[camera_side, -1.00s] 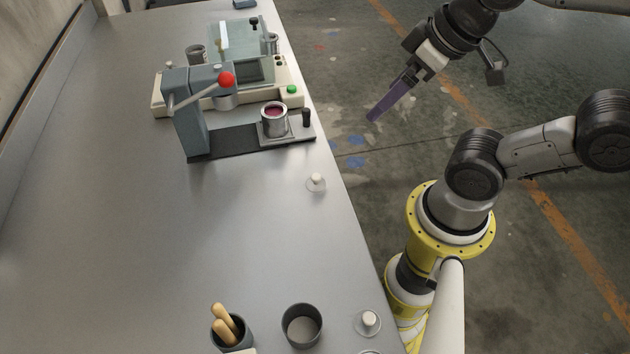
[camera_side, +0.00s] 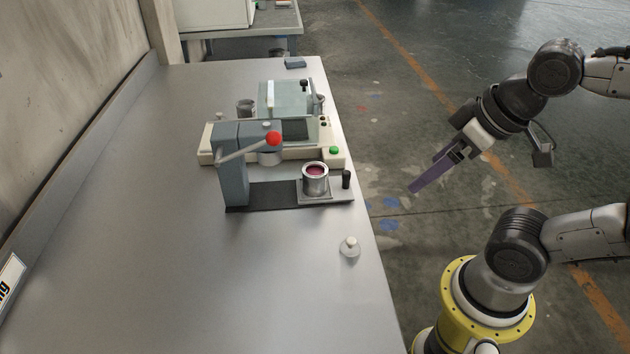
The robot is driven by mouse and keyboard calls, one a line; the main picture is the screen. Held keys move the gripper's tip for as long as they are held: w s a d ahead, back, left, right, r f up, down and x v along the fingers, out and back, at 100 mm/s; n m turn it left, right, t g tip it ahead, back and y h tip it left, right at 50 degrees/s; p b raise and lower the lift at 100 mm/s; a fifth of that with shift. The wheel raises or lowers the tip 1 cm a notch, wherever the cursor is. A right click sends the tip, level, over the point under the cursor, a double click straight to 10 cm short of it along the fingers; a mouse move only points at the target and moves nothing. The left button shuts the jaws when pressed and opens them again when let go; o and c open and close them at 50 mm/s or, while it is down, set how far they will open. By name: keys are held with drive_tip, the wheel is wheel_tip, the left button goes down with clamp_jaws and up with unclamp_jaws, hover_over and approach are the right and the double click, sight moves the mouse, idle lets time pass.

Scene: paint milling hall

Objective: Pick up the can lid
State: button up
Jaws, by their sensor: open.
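A small pale disc with a white knob (camera_side: 349,250), which looks like the can lid, lies on the grey bench near its right edge. My gripper (camera_side: 412,190) has purple fingers, is open and appears empty. It hangs beyond the bench's right edge, above and to the right of the disc in the picture, clear of it. The fingers point down and left. The gap between them is hard to see from this side. An open metal can (camera_side: 315,181) with dark red contents stands on the press's base, uncovered.
A grey press (camera_side: 232,170) with a red-knobbed lever stands behind the disc. Behind it is a cream machine (camera_side: 334,160) with a green button. The bench (camera_side: 290,290) is bare left of and in front of the disc.

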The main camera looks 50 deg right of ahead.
idle(0.5)
drive_tip(key=m+g, duration=0.5)
drive_tip(key=m, duration=0.9)
hover_over(351, 241)
wheel_tip(351, 241, down, 6)
drive_tip(key=f, duration=0.1)
drive_tip(key=shift+n+g, duration=0.3)
wheel_tip(351, 241, down, 8)
drive_tip(key=shift+s+r, duration=0.1)
drive_tip(key=shift+s, duration=0.05)
drive_tip(key=shift+f, duration=3)
